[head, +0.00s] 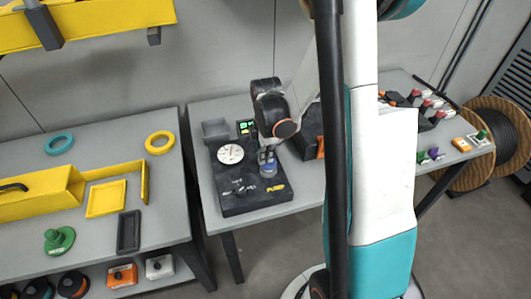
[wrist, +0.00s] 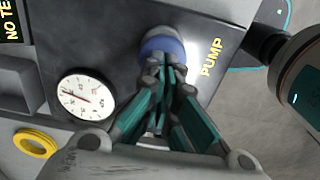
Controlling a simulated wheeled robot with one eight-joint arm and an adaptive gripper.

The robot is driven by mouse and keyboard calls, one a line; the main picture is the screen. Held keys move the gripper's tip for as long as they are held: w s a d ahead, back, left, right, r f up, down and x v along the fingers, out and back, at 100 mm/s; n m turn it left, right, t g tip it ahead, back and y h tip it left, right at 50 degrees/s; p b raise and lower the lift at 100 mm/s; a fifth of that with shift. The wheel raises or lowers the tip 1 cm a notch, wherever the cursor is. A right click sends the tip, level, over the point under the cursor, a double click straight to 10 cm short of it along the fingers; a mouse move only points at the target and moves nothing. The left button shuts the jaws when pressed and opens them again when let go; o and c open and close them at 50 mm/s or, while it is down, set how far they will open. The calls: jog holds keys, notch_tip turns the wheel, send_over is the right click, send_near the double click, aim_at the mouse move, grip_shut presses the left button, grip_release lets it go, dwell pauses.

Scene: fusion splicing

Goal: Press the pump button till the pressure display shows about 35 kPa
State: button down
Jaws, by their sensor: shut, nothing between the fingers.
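The dark pump unit (head: 235,197) stands on the middle table, with a yellow PUMP label that also shows in the wrist view (wrist: 212,57). Its round white dial gauge (head: 230,154) shows in the wrist view (wrist: 86,96) with a thin needle, but I cannot read the value. The blue pump button (head: 268,170) is at the unit's right side.
A grey tray (head: 216,130) and a small green display (head: 246,127) sit behind the gauge. A yellow ring (wrist: 36,143) lies lower left in the wrist view. The left table (head: 100,240) holds yellow parts. My arm hides part of the right side.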

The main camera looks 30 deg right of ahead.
jog(key=shift+f, duration=0.1)
notch_tip(320, 180, down, 3)
jog(key=shift+r+b, duration=0.15)
jog(key=shift+b, duration=1.05)
jog(key=shift+r, duration=0.1)
jog(key=shift+r+p, duration=0.45)
notch_tip(320, 180, up, 13)
jog(key=p, duration=0.5)
dwell(0.6)
